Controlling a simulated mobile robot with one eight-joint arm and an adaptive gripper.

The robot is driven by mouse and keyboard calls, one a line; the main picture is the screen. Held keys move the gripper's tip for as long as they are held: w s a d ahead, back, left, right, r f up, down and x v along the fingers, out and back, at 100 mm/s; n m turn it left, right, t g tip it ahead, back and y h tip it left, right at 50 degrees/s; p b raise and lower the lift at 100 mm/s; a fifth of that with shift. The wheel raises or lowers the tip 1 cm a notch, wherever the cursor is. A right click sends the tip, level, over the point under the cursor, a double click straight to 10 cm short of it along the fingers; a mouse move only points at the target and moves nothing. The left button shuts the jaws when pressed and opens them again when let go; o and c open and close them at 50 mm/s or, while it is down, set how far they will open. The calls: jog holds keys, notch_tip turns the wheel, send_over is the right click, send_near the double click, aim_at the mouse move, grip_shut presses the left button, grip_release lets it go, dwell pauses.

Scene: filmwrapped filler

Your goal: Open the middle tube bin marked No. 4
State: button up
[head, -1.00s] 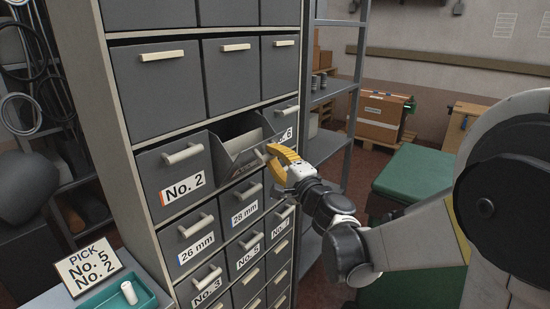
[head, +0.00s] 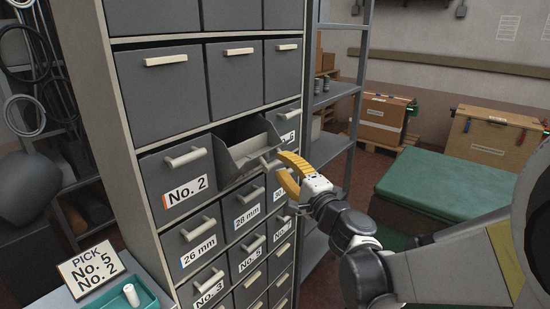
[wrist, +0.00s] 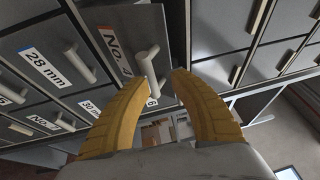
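The middle tube bin (head: 247,152), grey, sits between the No. 2 bin (head: 176,180) and the No. 6 bin (head: 287,124). It is tilted out at its top, and its open inside shows from above. My gripper (head: 279,168) is open just in front of this bin. In the wrist view the two yellow fingers are spread with the handle between them, apparently not touching it.
Closed bins marked 26 mm (head: 198,247) and 28 mm (head: 247,214) sit below. A pick sign (head: 91,272) and a teal tray (head: 125,300) with a white cylinder stand at lower left.

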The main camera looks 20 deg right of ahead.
jog(key=v, duration=0.6)
jog(key=shift+s, duration=0.3)
